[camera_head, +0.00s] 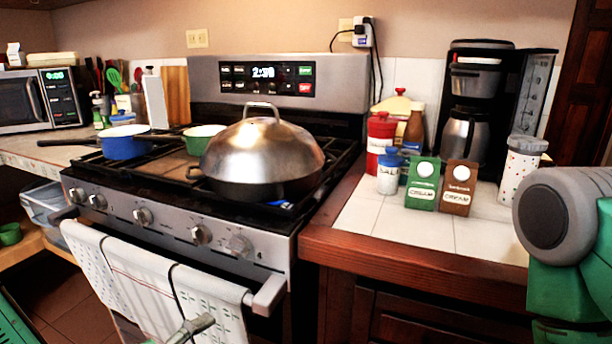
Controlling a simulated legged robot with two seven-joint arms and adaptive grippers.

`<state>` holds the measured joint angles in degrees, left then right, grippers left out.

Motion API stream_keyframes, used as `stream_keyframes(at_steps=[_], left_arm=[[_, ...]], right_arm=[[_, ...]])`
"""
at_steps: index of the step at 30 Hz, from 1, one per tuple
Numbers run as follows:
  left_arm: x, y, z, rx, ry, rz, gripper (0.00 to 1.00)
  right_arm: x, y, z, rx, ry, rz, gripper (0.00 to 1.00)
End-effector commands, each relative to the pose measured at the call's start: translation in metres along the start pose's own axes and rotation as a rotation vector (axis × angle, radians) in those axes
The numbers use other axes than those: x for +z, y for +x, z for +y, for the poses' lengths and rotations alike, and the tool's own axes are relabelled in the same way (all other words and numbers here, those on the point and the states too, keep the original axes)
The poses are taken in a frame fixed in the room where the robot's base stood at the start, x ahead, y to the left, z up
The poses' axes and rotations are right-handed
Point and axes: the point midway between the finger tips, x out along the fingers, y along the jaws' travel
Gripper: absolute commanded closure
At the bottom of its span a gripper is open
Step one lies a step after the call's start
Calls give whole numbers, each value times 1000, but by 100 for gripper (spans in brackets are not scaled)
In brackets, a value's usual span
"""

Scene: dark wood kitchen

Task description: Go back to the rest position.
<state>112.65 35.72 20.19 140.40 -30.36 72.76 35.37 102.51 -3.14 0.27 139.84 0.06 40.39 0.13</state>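Part of my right arm, a grey round joint with green links, fills the right edge of the head view. Its gripper is outside the picture. I see no clear view of my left gripper. A small grey and green piece shows at the bottom edge in front of the towels, and I cannot tell what it is.
A stove (170,213) carries a large domed steel lid (262,150) on a dark pan, a blue pot (124,147) and a green pot (203,137). Towels (140,285) hang in front. The right counter (385,215) holds a coffee maker (475,85), jars and cream cartons (458,187).

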Motion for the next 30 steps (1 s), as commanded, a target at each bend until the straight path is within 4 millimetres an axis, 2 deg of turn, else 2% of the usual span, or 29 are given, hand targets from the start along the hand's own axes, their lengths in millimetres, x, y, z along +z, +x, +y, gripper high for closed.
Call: stream_keyframes(at_steps=[1, 3, 5, 6, 9, 12, 15, 18, 30], left_arm=[[22, -6, -26, -116, 90, -74, 43], [47, -22, -72, -293, 232, -185, 43], [63, -44, -109, -441, 357, -287, 43], [71, -61, -132, -535, 439, -357, 43], [78, -105, -176, -732, 618, -518, 43], [76, -142, -203, -874, 749, -643, 43], [71, -166, -216, -960, 827, -723, 43], [68, -177, -222, -1001, 863, -761, 43], [68, -178, -223, -1006, 868, -767, 43]], right_arm=[[0, -8, 0, 0, 0, 0, 74], [-1, -15, 0, 0, 0, 0, 74], [-1, -21, 0, 0, 0, 0, 74], [-2, -25, 0, 0, 0, 0, 74], [-2, -33, 0, 0, 0, 0, 74], [-2, -38, 0, 0, 0, 0, 74], [-2, -41, 0, 0, 0, 0, 74], [-2, -42, 0, 0, 0, 0, 74], [-2, -42, 0, 0, 0, 0, 74]])
